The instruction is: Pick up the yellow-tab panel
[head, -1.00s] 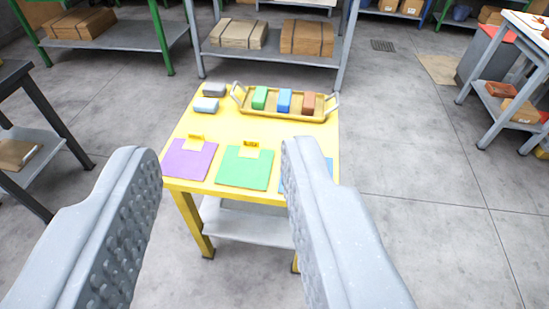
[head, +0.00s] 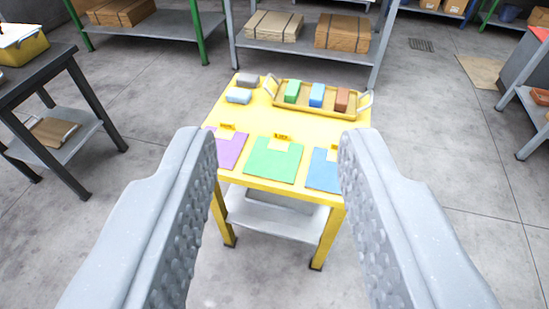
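A purple panel (head: 231,150), a green panel (head: 273,162) and a blue panel (head: 323,174) lie in a row along the near edge of the yellow table (head: 230,105). I cannot tell one tab's colour from another's. My gripper (head: 278,145) is open and empty, its grey fingers on either side of the row in the picture. The left finger hides part of the purple panel, and the right finger hides the blue panel's right edge.
A yellow tray (head: 318,108) with handles holds green, blue and brown blocks at the table's back. A grey block (head: 247,79) and a light blue block (head: 238,96) lie left of it. A dark table (head: 40,75) stands left. Floor is clear around the yellow table.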

